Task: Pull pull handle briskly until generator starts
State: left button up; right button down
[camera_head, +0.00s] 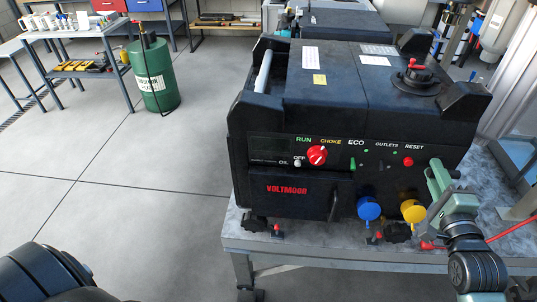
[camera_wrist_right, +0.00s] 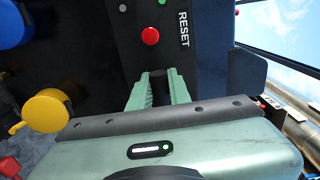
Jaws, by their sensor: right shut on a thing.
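The black generator (camera_head: 320,95), marked VOLTMOOR, stands on a grey cart. Its front panel has a red choke knob (camera_head: 317,155) and a red reset button (camera_head: 408,161), which also shows in the right wrist view (camera_wrist_right: 150,36). My right gripper (camera_head: 437,173) is at the right end of the front panel, below the reset button. In the right wrist view its pale green fingers (camera_wrist_right: 160,84) are shut on a small dark piece, the pull handle (camera_wrist_right: 158,80); its shape is mostly hidden. My left gripper is not in view.
Blue (camera_head: 369,208) and yellow (camera_head: 413,211) round caps stick out below the panel, left of my right gripper. The cart top (camera_head: 290,240) has a narrow front edge. A green drum (camera_head: 153,75) and a bench stand at the back left. The floor at left is open.

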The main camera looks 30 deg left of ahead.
jog(key=shift+s, duration=0.1)
dwell(0.4)
jog(key=p+v, duration=0.7)
jog(key=v, duration=1.6)
jog(key=x, duration=2.2)
jog(key=shift+w+a+f, duration=0.1)
jog(key=shift+w+f, duration=0.05)
jog(key=shift+w, duration=0.2)
jog(key=c, duration=1)
grip_release()
jog(key=shift+s, duration=0.15)
